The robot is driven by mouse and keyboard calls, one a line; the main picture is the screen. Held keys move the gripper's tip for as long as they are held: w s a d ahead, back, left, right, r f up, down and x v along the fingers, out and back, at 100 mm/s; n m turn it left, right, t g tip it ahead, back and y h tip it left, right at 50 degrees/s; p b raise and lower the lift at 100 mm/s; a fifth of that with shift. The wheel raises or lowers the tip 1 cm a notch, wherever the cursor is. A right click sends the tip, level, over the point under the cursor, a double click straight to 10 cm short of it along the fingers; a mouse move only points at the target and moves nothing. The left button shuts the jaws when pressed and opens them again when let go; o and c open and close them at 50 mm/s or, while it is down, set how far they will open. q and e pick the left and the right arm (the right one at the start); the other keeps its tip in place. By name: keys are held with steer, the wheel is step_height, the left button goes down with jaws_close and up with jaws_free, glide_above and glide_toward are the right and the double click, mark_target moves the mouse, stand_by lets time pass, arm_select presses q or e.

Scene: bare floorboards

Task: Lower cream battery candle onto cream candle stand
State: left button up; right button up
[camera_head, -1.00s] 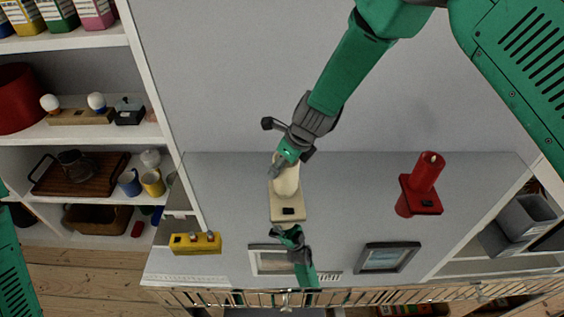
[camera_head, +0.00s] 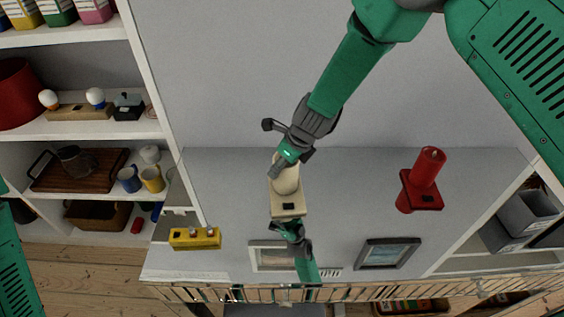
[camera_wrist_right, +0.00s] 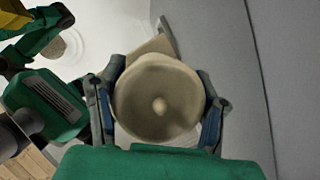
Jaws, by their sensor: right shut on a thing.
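My right gripper (camera_head: 285,165) comes down from the upper right and is shut on the cream battery candle (camera_head: 286,181). In the right wrist view the candle (camera_wrist_right: 158,110) is seen from above, a finger on each side. The cream candle stand (camera_head: 289,208), with a dark square on its front, is directly under the candle. In the right wrist view part of the stand (camera_wrist_right: 150,46) shows behind the candle. I cannot tell whether the candle touches it.
A red candle (camera_head: 428,167) stands on a red stand (camera_head: 423,200) to the right. A yellow stand (camera_head: 195,239) is at the lower left. Picture frames (camera_head: 388,254) are below. Shelves (camera_head: 80,133) with cups and a wooden tray (camera_head: 75,172) fill the left.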

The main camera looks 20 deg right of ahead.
steer(key=shift+f, duration=0.1)
steer(key=o, duration=1.4)
steer(key=shift+c, duration=0.2)
